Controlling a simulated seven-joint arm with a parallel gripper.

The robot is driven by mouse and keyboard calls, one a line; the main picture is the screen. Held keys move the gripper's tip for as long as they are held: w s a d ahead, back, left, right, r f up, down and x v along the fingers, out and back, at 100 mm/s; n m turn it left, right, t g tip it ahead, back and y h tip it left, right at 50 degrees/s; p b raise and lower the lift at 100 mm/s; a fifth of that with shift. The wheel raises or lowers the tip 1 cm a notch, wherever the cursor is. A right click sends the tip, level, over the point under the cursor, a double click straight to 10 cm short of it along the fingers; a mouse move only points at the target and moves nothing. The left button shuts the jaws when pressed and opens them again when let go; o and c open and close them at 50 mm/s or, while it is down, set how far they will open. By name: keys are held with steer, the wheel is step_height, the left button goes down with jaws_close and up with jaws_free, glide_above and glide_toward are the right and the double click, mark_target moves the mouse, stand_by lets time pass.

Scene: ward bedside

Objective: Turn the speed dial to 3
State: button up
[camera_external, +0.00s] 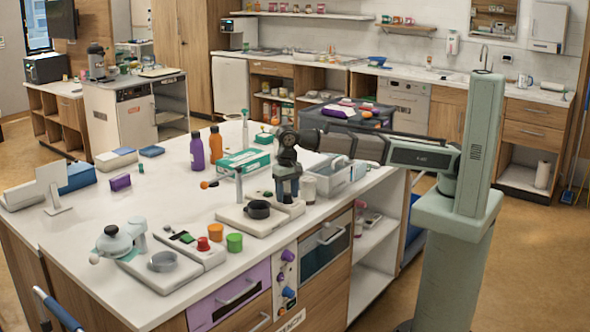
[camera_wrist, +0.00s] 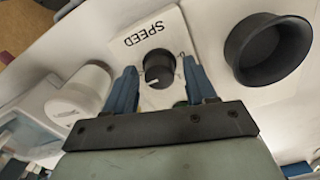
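The speed dial (camera_wrist: 159,66) is a round black knob with a white pointer mark, on a pale panel with the upside-down word SPEED (camera_wrist: 144,34) beside it. In the wrist view the pointer is toward the bottom of the picture; I see no legible numbers. My gripper (camera_wrist: 160,74) is open, with one blue finger on each side of the dial and visible gaps between. In the external view my gripper (camera_external: 286,192) points down over the right end of the white device (camera_external: 236,219), and the dial is hidden there.
A black bowl (camera_wrist: 268,48) sits close to the dial on the same device. A white lidded jar (camera_wrist: 79,93) stands on the other side, with a clear-walled tray (camera_external: 341,178) behind it. A teal box (camera_external: 243,162) lies further back.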

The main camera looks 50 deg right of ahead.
mark_target(287, 194)
steer(key=shift+r, duration=0.1)
step_height(287, 194, up, 14)
steer(key=shift+f, duration=0.2)
stand_by(0.7)
stand_by(0.4)
